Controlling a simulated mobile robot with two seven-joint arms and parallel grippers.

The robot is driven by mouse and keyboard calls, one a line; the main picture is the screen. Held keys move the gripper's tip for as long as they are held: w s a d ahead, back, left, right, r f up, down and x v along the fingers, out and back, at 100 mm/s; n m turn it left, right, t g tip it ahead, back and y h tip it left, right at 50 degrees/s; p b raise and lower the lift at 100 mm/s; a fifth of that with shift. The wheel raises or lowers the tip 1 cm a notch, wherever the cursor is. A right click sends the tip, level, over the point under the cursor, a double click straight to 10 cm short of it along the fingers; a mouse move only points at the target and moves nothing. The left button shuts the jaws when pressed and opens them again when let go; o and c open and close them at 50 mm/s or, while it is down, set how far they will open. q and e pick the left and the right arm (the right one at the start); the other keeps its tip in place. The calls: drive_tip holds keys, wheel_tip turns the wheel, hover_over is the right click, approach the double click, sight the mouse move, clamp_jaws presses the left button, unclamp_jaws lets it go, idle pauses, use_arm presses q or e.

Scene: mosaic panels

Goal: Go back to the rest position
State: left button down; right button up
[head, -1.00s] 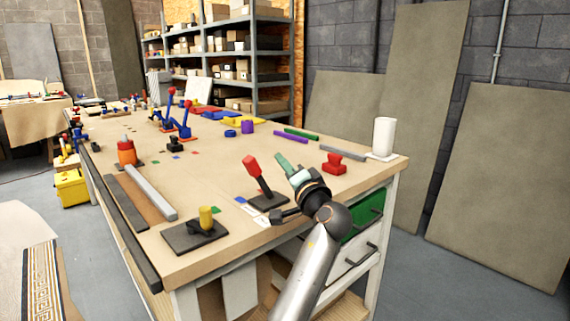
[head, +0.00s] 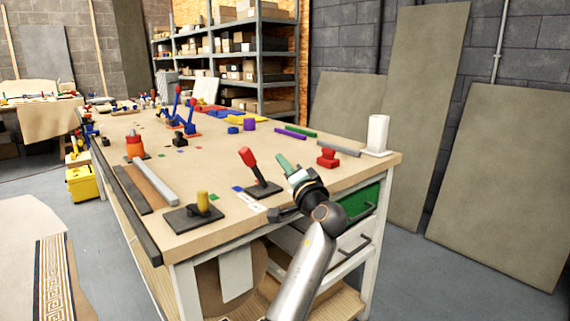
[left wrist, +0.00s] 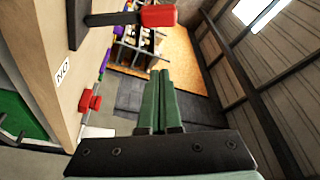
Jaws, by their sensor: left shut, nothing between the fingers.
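The red-handled lever (head: 249,160) stands tilted on a dark base on the bench, just left of the gripper. It also shows at the top of the left wrist view (left wrist: 158,16). My right gripper is not in view.
A red block-like part (head: 327,158) and a white cylinder (head: 377,133) sit on the bench's right side. A yellow knob on a dark plate (head: 193,219) is at the front. Drawers (head: 357,205) lie below the gripper. Grey floor (head: 412,285) is clear on the right.

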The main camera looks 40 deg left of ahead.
use_arm(q)
drive_tip(key=shift+d, duration=0.15)
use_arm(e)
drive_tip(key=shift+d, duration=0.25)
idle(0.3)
